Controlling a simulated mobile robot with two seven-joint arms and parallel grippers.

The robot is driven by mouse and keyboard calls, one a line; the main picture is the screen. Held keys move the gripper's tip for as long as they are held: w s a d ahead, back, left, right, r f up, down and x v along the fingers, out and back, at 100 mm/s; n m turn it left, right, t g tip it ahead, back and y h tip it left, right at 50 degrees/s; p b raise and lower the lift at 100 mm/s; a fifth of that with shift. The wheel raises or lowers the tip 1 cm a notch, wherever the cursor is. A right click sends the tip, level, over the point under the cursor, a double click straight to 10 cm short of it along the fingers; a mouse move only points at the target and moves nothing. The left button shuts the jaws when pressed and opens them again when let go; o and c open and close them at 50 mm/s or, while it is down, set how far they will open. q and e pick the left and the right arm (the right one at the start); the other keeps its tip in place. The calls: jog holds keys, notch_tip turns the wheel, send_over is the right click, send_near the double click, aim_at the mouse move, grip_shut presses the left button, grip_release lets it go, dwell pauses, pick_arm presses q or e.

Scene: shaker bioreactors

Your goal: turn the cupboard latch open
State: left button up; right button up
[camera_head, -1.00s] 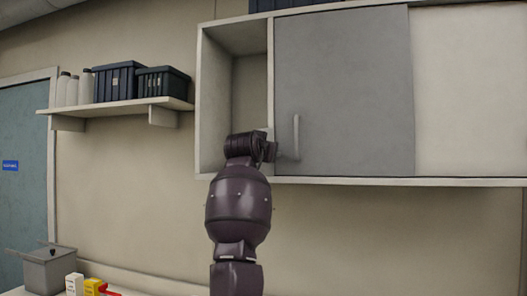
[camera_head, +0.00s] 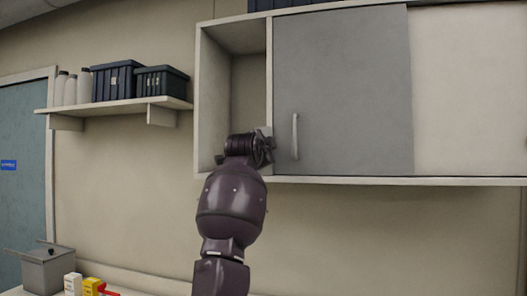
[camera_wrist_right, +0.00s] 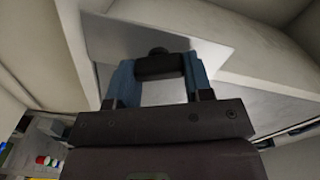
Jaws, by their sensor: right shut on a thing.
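The wall cupboard has a grey door panel (camera_head: 343,92) with a pale vertical handle (camera_head: 295,137). An open compartment lies to the left of the panel. My right arm rises in front of the cupboard's lower left part, and its wrist hides the latch area in the head view. In the right wrist view my right gripper (camera_wrist_right: 158,75) has its two blue fingers on either side of a dark, short latch bar (camera_wrist_right: 158,67), shut on it. A round dark knob shows just behind the bar, against a pale surface. My left gripper is not in view.
A wall shelf (camera_head: 115,105) at the left holds dark crates (camera_head: 162,82) and white bottles (camera_head: 70,90). A grey box (camera_head: 47,270) and small cartons (camera_head: 92,286) stand low at the left. The wall below the cupboard's right part is clear.

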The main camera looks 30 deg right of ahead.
jog(key=m, duration=0.4)
jog(key=shift+m, duration=0.4)
dwell(0.4)
jog(key=o, duration=0.9)
jog(key=shift+f, duration=0.1)
